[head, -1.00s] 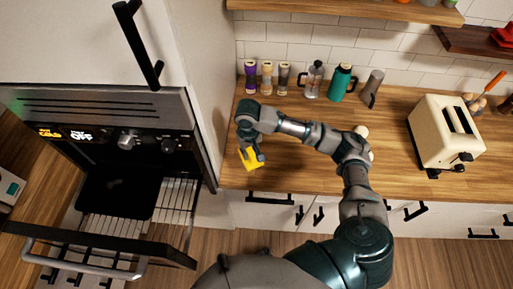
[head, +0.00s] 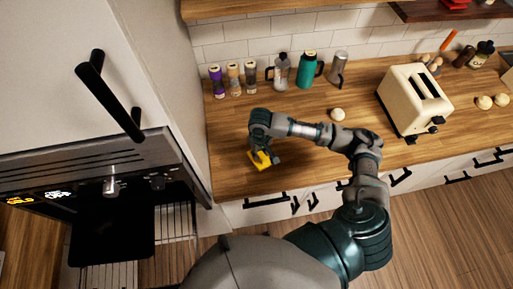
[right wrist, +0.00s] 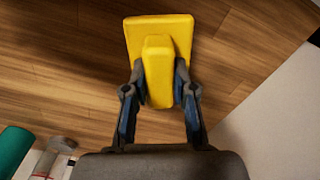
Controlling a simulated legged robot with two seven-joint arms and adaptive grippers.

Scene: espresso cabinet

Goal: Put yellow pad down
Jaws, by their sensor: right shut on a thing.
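The yellow pad (head: 259,160) is at the wooden countertop's (head: 232,135) left part in the head view. My right gripper (head: 264,157) is shut on it. In the right wrist view the yellow pad (right wrist: 178,42) has a flat square plate and a raised grip, and the two fingers of my right gripper (right wrist: 160,88) close on the grip from both sides. The plate faces the wood; I cannot tell whether it touches. My left gripper is not in view.
Several spice jars (head: 234,80), a glass press (head: 281,72) and a teal flask (head: 306,70) stand along the back wall. A cream toaster (head: 416,101) and a round bun (head: 338,114) are to the right. An oven (head: 90,185) is at the left.

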